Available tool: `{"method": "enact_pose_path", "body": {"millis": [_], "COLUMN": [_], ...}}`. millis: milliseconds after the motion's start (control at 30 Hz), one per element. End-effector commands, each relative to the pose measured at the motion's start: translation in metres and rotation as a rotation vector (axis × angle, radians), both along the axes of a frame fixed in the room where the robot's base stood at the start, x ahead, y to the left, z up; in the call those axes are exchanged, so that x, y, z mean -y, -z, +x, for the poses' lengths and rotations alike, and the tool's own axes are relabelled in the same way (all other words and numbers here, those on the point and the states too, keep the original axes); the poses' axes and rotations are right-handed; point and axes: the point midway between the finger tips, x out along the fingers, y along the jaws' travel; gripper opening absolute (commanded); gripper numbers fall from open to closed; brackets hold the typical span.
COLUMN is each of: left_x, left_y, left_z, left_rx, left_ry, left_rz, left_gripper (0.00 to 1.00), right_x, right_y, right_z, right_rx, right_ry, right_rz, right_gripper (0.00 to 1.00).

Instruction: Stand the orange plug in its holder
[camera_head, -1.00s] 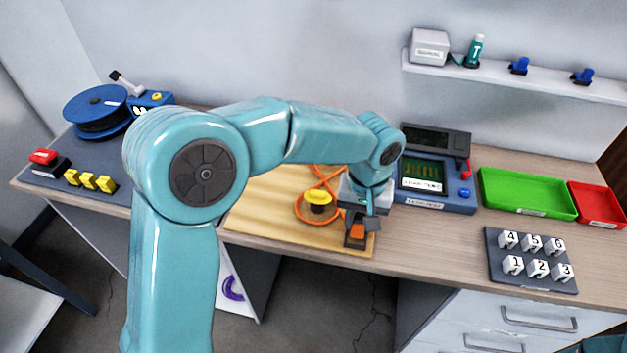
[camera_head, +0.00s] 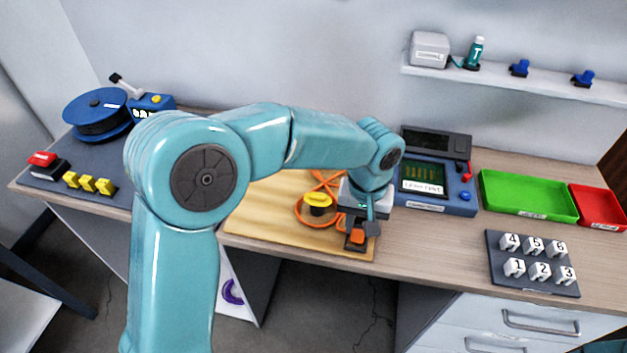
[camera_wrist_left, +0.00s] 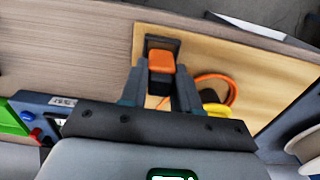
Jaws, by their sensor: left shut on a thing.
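The orange plug (camera_head: 357,237) is at the front right corner of the wooden board (camera_head: 265,222), at the dark holder (camera_head: 354,247). In the left wrist view the plug (camera_wrist_left: 161,61) sits between the fingers of my left gripper (camera_wrist_left: 160,75), which is shut on it. The black holder (camera_wrist_left: 161,42) shows just beyond the plug there. I cannot tell how deep the plug is in the holder. The orange cable (camera_head: 308,210) loops on the board around a yellow-topped black piece (camera_head: 318,200). My right gripper is not in view.
A blue tester (camera_head: 436,185) stands right of the board. Green (camera_head: 527,194) and red (camera_head: 597,205) trays lie further right, with a dark rack of numbered white blocks (camera_head: 532,263) in front. A blue spool (camera_head: 97,112) and yellow blocks (camera_head: 88,183) are at the left.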

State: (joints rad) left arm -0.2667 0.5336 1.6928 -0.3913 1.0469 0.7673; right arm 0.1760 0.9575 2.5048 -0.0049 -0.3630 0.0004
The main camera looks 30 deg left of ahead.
Motion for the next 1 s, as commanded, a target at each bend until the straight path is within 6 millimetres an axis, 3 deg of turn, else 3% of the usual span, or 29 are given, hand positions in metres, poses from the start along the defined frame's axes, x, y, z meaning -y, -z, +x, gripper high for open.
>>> {"method": "enact_pose_path", "body": {"millis": [1000], "left_x": [0.0], "left_y": [0.015], "left_z": [0.0], "left_rx": [0.0], "left_ry": [0.0], "left_rz": [0.0], "left_gripper": [0.01], "right_x": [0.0], "right_y": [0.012], "right_z": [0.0], "right_rx": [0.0], "right_ry": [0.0], "right_rz": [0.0], "right_gripper": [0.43]}}
